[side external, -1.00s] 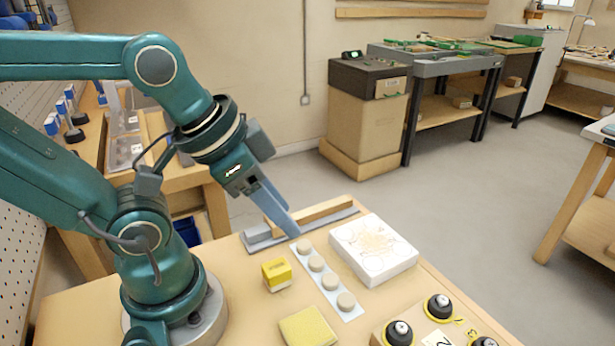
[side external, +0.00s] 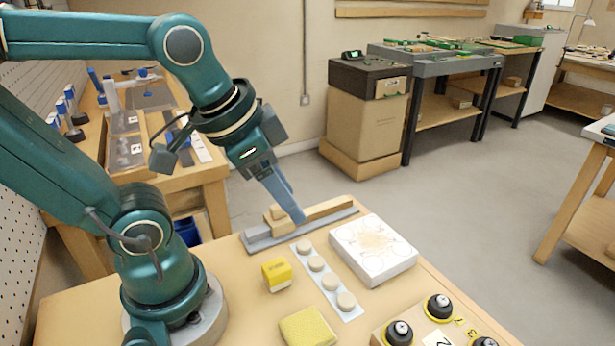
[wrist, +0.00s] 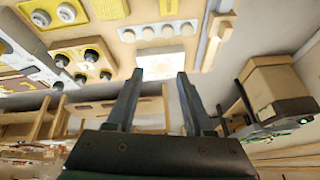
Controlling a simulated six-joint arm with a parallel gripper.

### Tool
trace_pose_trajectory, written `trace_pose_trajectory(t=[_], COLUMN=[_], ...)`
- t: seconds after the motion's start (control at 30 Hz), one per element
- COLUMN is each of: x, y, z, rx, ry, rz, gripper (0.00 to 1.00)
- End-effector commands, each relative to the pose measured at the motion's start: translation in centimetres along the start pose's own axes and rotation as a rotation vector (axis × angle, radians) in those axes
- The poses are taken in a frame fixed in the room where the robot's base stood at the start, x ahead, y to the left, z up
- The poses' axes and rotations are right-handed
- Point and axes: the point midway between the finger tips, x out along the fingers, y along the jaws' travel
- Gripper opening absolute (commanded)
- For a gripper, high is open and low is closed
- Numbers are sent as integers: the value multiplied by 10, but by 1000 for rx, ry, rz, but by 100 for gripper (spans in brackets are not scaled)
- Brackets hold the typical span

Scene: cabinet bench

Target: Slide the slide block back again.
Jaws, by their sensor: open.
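The slide block (side external: 276,219) is a small light-wood block near the left end of a wooden rail (side external: 332,208) on a grey base (side external: 258,240). My gripper (side external: 299,219) is just right of the block in the side view, its fingers pointing down and covering part of the rail. In the wrist view the gripper (wrist: 158,75) is open with nothing between its fingers. There the rail (wrist: 212,52) and the slide block (wrist: 223,27) lie to the upper right of the fingertips, clear of them. Contact cannot be judged from the side view.
A strip with several round beige buttons (side external: 316,264) lies just in front of the rail. A white slab (side external: 373,250) is to its right. A yellow block (side external: 277,273), a yellow pad (side external: 308,326) and a board with black knobs (side external: 438,307) are nearer.

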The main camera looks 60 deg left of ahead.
Motion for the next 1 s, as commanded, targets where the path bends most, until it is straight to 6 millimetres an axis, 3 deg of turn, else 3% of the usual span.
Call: trace_pose_trajectory(t=[0.3, 0.6, 0.8, 1.0], x=[34, 77, 88, 108], y=[-67, -129, -138, -135], z=[-22, 1, 18, 28], rx=[25, -124, -190, -190], ry=[-234, -416, -459, -461], rz=[-7, 50, 69, 70], gripper=[52, 52, 52, 52])
